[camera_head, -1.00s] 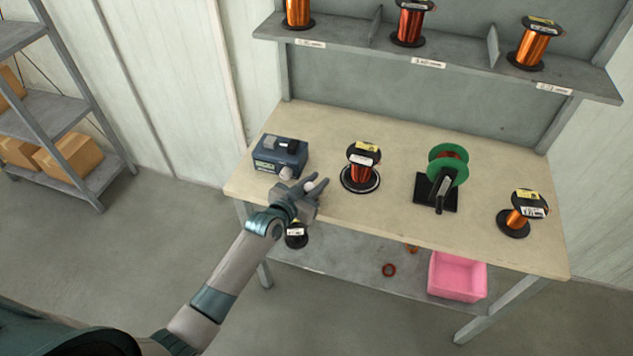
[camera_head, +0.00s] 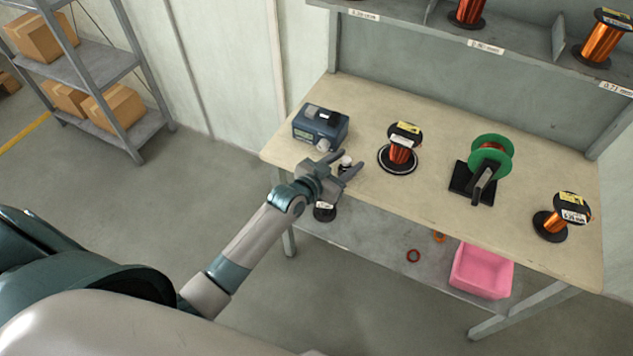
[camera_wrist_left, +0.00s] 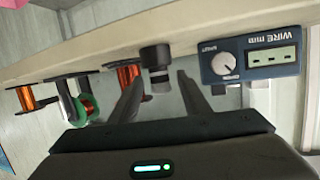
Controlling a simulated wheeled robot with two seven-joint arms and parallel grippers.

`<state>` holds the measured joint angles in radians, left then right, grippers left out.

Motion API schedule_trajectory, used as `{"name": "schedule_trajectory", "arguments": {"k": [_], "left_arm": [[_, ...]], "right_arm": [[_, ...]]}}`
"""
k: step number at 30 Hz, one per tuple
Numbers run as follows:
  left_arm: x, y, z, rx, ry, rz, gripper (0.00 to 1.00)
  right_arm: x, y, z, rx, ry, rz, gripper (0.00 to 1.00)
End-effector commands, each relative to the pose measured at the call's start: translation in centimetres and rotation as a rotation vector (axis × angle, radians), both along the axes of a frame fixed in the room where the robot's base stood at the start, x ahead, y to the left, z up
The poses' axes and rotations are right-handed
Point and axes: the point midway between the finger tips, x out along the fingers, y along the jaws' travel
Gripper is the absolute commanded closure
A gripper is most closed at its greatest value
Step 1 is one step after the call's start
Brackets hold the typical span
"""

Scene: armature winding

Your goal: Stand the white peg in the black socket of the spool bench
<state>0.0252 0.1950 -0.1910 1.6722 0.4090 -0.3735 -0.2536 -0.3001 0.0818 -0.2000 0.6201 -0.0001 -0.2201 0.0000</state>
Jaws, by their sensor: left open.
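The white peg (camera_head: 346,160) stands upright in the black socket (camera_head: 344,171) near the bench's front edge. In the left wrist view, which is upside down, the pale peg (camera_wrist_left: 161,86) rises from the black socket (camera_wrist_left: 155,57). My left gripper (camera_head: 349,164) is open, with one finger on each side of the peg. In the left wrist view, gaps show between the peg and both fingers of the gripper (camera_wrist_left: 159,82). How deep the peg sits in the socket is hidden. My right gripper is not in view.
A blue wire meter (camera_head: 320,127) stands just behind-left of the socket. A copper spool (camera_head: 402,150) on a round base stands to the right, then a green-flanged spool (camera_head: 490,155) and another spool (camera_head: 566,212). Below are a lower shelf and a pink bin (camera_head: 482,270).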

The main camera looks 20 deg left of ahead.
Motion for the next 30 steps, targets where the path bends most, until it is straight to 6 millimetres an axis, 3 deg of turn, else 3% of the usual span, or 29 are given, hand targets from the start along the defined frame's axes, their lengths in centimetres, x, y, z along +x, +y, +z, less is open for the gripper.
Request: {"name": "schedule_trajectory", "arguments": {"k": [18, 24, 30], "left_arm": [[-10.6, 3.1, 2.9, 0.0, 0.0, -0.001, 0.57], [-12.5, 3.7, 3.6, 0.0, 0.001, 0.0, 0.57], [-13.0, 3.8, 3.8, -0.001, 0.0, 0.0, 0.57]], "right_arm": [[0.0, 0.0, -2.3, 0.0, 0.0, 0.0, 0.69], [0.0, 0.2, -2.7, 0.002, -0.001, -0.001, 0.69], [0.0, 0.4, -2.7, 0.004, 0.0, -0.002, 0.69]]}}
